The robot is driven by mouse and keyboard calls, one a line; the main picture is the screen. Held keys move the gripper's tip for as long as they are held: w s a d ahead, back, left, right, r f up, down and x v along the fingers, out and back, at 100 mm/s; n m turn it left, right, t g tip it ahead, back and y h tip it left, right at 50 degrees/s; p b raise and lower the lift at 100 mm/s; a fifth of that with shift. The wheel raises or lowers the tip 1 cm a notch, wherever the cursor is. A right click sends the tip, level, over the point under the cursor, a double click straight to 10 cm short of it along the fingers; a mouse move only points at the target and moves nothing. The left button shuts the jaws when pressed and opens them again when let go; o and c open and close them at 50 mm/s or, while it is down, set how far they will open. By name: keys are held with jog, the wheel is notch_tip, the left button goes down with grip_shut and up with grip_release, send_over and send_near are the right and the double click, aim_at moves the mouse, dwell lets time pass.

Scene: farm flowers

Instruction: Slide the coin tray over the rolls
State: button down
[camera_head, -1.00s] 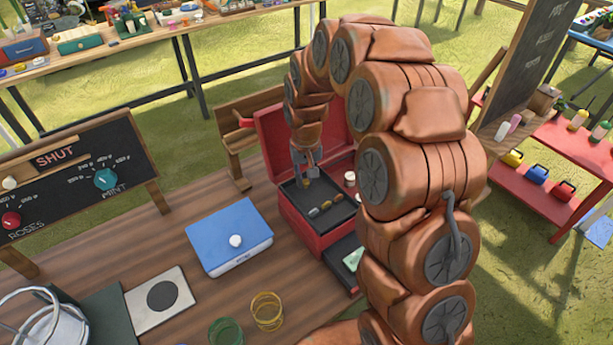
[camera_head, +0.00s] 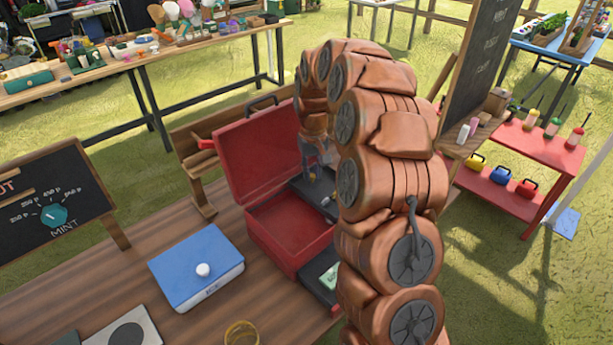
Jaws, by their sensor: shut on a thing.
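The red cash box (camera_head: 270,250) stands on the wooden table with its lid (camera_head: 258,155) raised. The dark coin tray (camera_head: 298,184) sits at the far right part of the box, partly hidden behind my arm. A few coins show on it. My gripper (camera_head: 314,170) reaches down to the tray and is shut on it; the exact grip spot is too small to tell. The near left part of the box is uncovered and shows a bare red inside. I see no rolls; the right part of the box is hidden by my arm.
A low drawer (camera_head: 316,292) with a green item stands out at the box's front. A blue box (camera_head: 197,266) with a white knob lies to the left. A chalkboard (camera_head: 52,205) stands at far left. Bare tabletop lies between the blue box and the cash box.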

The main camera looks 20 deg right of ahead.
jog(key=shift+w+d+r, duration=0.1)
jog(key=shift+d, duration=0.1)
jog(key=c, duration=1.3)
grip_release()
jog(key=shift+d, duration=0.1)
jog(key=shift+o, duration=1.4)
notch_tip(320, 180, up, 12)
